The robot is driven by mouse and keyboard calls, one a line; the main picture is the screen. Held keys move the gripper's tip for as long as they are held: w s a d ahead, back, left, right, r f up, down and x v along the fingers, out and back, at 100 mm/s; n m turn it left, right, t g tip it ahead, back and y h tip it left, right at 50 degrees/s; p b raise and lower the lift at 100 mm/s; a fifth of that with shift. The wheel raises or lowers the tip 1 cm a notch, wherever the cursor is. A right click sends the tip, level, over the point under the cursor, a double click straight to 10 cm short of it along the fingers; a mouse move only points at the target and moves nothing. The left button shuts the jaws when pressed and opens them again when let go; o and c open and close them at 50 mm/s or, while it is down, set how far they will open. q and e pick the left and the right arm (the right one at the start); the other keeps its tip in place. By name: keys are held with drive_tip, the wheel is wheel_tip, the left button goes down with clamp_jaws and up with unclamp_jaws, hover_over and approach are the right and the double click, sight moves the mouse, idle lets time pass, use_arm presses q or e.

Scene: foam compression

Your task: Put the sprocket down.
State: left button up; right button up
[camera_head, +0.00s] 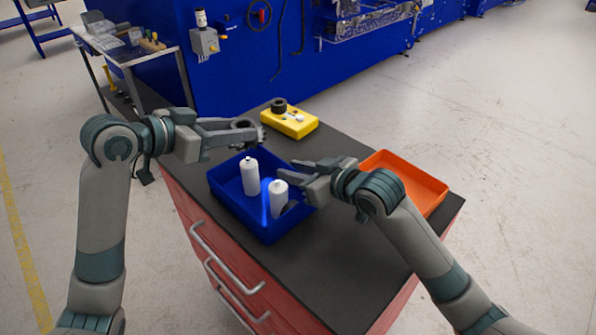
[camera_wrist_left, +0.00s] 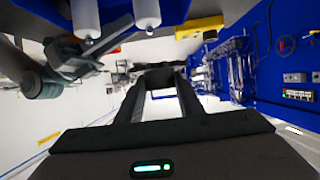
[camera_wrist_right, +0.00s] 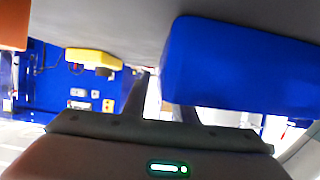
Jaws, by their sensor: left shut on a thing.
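My left gripper (camera_head: 240,131) is shut on the dark grey toothed sprocket (camera_head: 246,123) and holds it above the far end of the blue crate (camera_head: 228,207), near the yellow block (camera_head: 285,127). In the left wrist view a dark shape sits between the fingertips (camera_wrist_left: 160,80), its teeth not clear. My right gripper (camera_head: 288,172) is open and empty above the crate's right side. Its fingers stand apart in the right wrist view (camera_wrist_right: 160,98).
The crate holds two white bottles (camera_head: 250,178) (camera_head: 279,200) and a partly hidden dark part (camera_head: 290,207). An orange tray (camera_head: 425,184) stands right. The dark cabinet top (camera_head: 335,148) is bare between block and tray.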

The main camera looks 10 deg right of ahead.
clamp_jaws()
use_arm(q)
drive_tip(key=shift+d+r, duration=0.1)
drive_tip(key=shift+r, duration=0.55)
drive_tip(key=shift+s+r+n+t+y, duration=0.15)
drive_tip(key=shift+r+n+t+y, duration=0.5)
drive_tip(key=shift+r, duration=0.55)
drive_tip(key=shift+s+r+n+t+y, duration=0.1)
drive_tip(key=shift+r+n+t+y, duration=0.5)
drive_tip(key=shift+r, duration=0.55)
